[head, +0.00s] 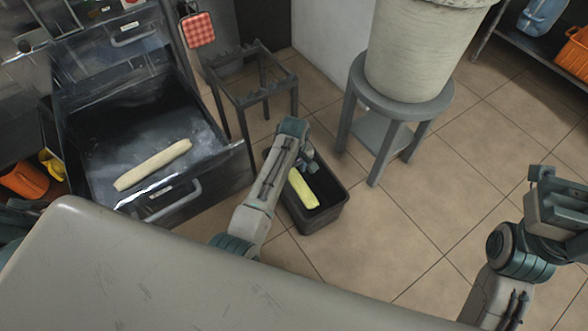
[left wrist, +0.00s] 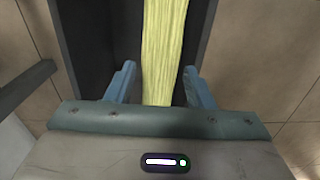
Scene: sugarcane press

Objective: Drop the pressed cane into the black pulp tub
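The pressed cane (head: 303,189), a flattened yellow-green strip, is within the outline of the black pulp tub (head: 328,216) on the floor. My left gripper (head: 308,164) is over the tub's far part, at the cane's upper end. In the left wrist view the cane (left wrist: 172,45) runs lengthwise past the two blue fingers (left wrist: 159,88), which stand apart with a gap beside the cane. The dark tub (left wrist: 88,40) is behind it. Whether the cane rests fully on the tub floor is hard to tell. My right gripper (head: 555,195) is at the right edge, fingertips unclear.
An open dark drawer (head: 215,172) at left holds a pale cane roll (head: 152,165). A grey metal stand (head: 250,95) is behind the tub. A grey stool (head: 405,112) bears a large pale bucket (head: 415,50). A light counter (head: 180,270) fills the front.

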